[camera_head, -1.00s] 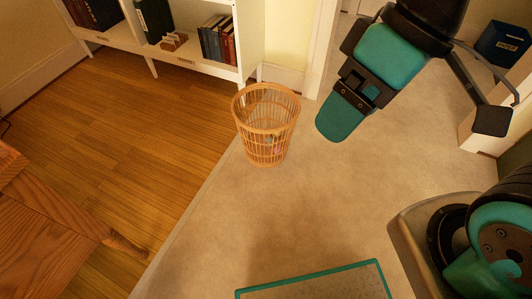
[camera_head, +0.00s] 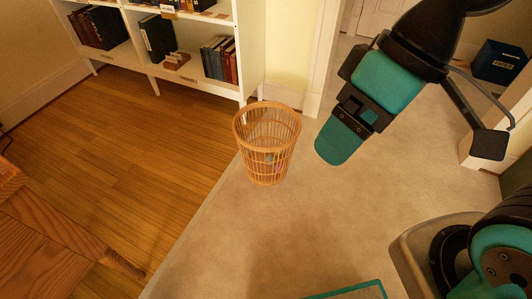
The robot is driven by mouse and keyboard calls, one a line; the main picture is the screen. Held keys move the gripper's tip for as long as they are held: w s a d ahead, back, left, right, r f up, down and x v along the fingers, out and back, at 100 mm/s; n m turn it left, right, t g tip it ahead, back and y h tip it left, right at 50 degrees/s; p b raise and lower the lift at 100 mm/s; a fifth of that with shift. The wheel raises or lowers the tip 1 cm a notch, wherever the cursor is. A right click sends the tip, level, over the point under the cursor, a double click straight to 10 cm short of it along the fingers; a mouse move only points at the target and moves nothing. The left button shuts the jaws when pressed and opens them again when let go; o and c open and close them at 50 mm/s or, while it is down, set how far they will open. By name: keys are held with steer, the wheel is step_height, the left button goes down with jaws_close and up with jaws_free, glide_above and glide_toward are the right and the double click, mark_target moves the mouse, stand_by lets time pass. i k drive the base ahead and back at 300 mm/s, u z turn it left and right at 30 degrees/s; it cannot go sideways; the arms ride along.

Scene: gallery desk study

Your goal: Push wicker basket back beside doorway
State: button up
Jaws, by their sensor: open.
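The wicker basket (camera_head: 267,146) stands upright at the edge of the pale floor covering, in front of the right end of the bookcase. Small coloured items show through its slats. The doorway's white frame (camera_head: 322,62) rises behind it and to its right. My gripper (camera_head: 410,146) is open and empty, to the right of the basket. One teal finger (camera_head: 341,141) points down and left, close to the basket in the picture with a gap between.
A white bookcase (camera_head: 196,83) with books stands behind left. A wooden piece of furniture (camera_head: 62,245) fills the lower left. A dark blue bin (camera_head: 499,62) sits at the upper right. Pale floor (camera_head: 280,235) in front of the basket is clear.

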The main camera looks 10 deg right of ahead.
mark_target(260, 174)
steer(key=u, duration=0.25)
steer(key=i, duration=1.05)
steer(key=u, duration=0.3)
